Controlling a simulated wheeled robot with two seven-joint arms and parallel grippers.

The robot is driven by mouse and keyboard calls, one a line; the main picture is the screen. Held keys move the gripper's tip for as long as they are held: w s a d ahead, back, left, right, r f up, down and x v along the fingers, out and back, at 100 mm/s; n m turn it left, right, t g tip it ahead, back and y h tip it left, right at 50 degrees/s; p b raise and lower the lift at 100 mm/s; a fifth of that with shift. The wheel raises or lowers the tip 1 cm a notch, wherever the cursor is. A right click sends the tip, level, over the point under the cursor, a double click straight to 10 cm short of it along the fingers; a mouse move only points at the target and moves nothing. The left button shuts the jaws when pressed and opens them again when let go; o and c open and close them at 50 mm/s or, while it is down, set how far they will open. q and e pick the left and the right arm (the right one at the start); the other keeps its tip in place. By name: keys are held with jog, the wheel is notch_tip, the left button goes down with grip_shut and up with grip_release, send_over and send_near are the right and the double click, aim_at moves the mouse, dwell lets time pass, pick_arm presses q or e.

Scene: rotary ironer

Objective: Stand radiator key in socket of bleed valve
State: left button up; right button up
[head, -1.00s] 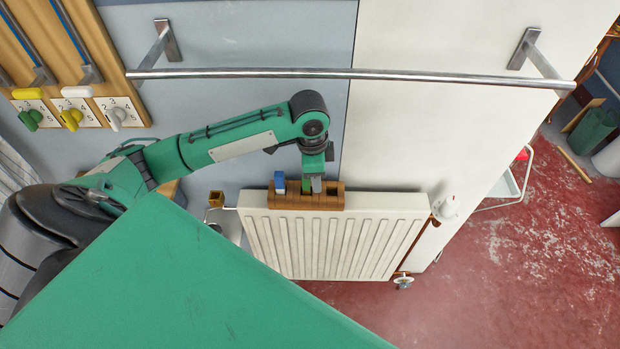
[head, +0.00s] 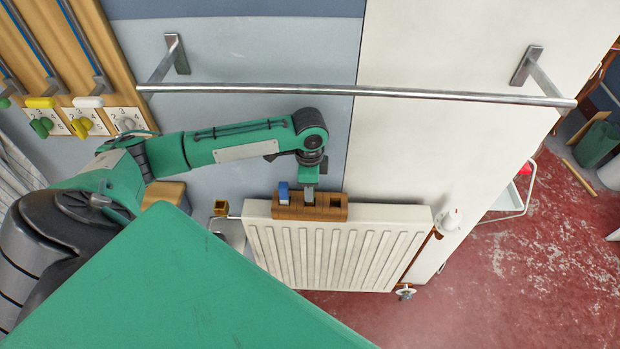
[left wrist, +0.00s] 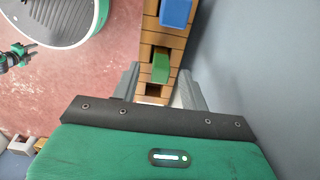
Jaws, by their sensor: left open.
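A wooden rack (head: 328,208) sits on top of the white radiator. A blue-handled piece (head: 283,192) stands in it; the blue piece also shows in the left wrist view (left wrist: 175,13). A green piece (left wrist: 160,66) stands in the middle slot, and the slot nearest my gripper looks empty. Which piece is the radiator key I cannot tell. My left gripper (head: 309,194) is open above the rack, its fingers (left wrist: 159,78) on either side of the green piece, apart from it. A brass square fitting (head: 221,208), perhaps the bleed valve, projects at the radiator's upper left. My right gripper is not in view.
The radiator (head: 330,250) stands against the wall. A metal rail (head: 350,91) crosses above my left arm. A white valve knob (head: 449,219) is at the radiator's upper right. Coloured knobs on a wooden panel (head: 60,60) are at the upper left.

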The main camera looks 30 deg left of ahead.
pick_arm(q)
notch_tip(320, 180, down, 4)
jog(key=shift+f+p, duration=0.15)
jog(key=shift+p, duration=0.15)
grip_shut()
jog(key=shift+w, duration=0.1)
jog(key=shift+r, duration=0.2)
